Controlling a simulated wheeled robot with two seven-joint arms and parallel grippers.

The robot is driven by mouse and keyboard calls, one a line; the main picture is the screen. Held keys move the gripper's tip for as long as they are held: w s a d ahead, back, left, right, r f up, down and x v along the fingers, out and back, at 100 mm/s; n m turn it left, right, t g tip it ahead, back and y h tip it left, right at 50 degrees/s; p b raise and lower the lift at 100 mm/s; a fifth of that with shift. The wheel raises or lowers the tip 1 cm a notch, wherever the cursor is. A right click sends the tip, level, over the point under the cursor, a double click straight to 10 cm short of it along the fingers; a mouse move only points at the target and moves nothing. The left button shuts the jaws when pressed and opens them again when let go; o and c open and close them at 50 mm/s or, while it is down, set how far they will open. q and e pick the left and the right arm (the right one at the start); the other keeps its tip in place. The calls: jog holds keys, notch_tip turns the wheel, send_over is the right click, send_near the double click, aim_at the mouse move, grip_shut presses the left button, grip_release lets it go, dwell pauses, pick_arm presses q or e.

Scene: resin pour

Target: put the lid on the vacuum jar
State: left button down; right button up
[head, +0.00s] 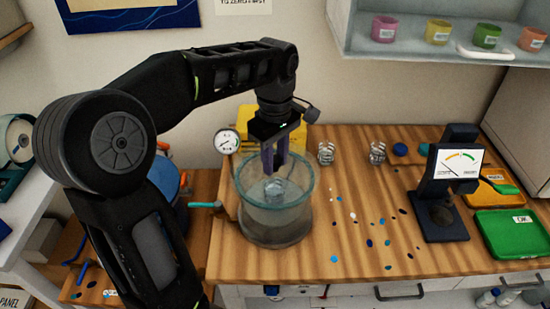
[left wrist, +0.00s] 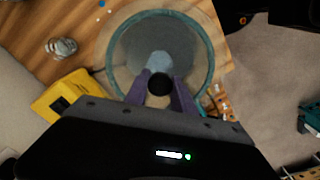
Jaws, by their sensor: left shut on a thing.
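The vacuum jar (head: 275,228) is a wide clear vessel standing upright on the wooden bench, with a small pale thing (head: 275,190) showing inside. A see-through round lid with a teal rim (head: 301,198) appears to lie across its mouth; in the left wrist view the teal ring (left wrist: 211,62) looks roughly concentric with the jar. I cannot tell whether lid and jar touch all round. My left gripper (head: 272,168) points down over the jar. Its purple fingers (left wrist: 160,90) are shut on a dark round knob (left wrist: 160,84) of the lid. My right gripper is out of view.
A round gauge (head: 228,141) and a yellow box (head: 258,117) stand behind the jar; a teal-handled valve (head: 205,205) is at its left. A dial stand (head: 445,190) and green tray (head: 512,232) are at the right. Small drops dot the bench between.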

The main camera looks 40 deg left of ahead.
pick_arm(q)
jog(key=shift+f, duration=0.35)
jog(key=c, duration=1)
grip_release()
